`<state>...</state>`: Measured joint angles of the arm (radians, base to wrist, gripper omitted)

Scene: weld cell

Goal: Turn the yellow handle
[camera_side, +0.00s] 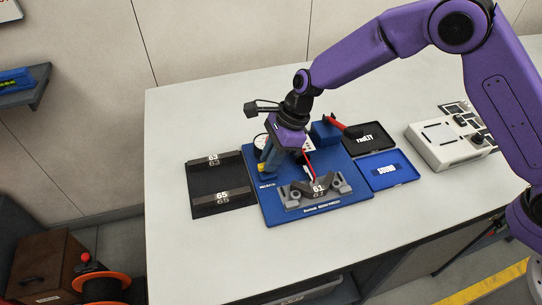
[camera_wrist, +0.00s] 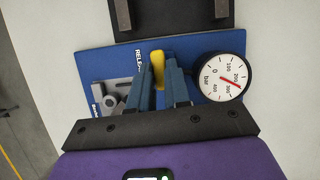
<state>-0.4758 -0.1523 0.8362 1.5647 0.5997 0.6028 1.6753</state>
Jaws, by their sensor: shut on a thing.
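The yellow handle (camera_wrist: 157,65) stands on the blue panel (camera_wrist: 110,58) beside the letters "REL", the rest of the word hidden. My gripper (camera_wrist: 160,72) has its two blue fingers shut on the handle, one on either side. In the side view my gripper (camera_side: 268,162) reaches down to the left part of the blue panel (camera_side: 270,208), and only a bit of yellow handle (camera_side: 262,168) shows beside the fingers. A round bar gauge (camera_wrist: 222,76) sits right of the fingers in the wrist view, with its red needle near 300.
A grey clamp block labelled 61 (camera_side: 318,190) sits at the panel's front. A dark tray marked 63 and 65 (camera_side: 222,183) lies left. Black (camera_side: 365,138) and blue "SOUND" (camera_side: 388,170) trays lie right. A red-handled part (camera_side: 340,127) stands behind. The front table is clear.

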